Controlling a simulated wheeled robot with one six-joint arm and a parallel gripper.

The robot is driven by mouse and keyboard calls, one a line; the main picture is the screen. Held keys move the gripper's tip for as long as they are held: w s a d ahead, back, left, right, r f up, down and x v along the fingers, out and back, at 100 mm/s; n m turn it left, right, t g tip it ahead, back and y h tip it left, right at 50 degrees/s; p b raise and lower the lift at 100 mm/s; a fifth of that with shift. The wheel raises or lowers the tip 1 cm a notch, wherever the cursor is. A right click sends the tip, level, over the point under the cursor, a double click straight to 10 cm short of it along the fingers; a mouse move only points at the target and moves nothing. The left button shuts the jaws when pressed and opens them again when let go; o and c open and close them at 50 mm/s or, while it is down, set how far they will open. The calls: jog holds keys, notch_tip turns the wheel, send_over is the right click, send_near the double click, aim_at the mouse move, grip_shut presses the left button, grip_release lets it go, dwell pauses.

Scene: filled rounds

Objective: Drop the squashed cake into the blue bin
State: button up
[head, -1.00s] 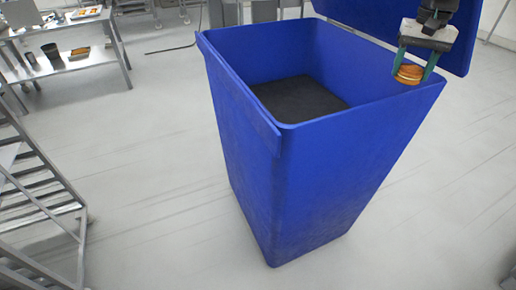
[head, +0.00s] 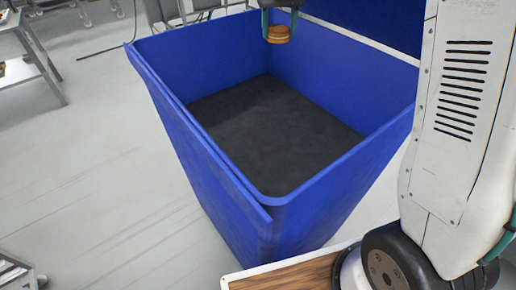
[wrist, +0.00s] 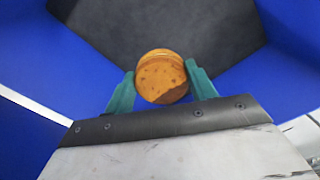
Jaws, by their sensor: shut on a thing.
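The squashed cake (head: 278,34) is a small round golden-brown cake with layers. My gripper (head: 279,22) is shut on it, with one green finger on each side. In the head view they are near the top edge, at the far side of the blue bin (head: 290,215). The wrist view shows the cake (wrist: 161,77) between the fingers, with the bin's dark floor (wrist: 185,25) and blue walls beyond it. The bin stands open, and its dark floor looks bare in the head view.
The bin's blue lid (head: 370,22) stands raised behind the far right rim. A wood-topped surface (head: 295,277) shows at the bottom, in front of the bin. A metal table (head: 30,60) stands at the upper left.

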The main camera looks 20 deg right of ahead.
jog(key=shift+f, duration=2.85)
jog(key=o, duration=0.8)
jog(key=shift+c, duration=0.2)
notch_tip(320, 180, up, 8)
jog(key=shift+f, duration=0.1)
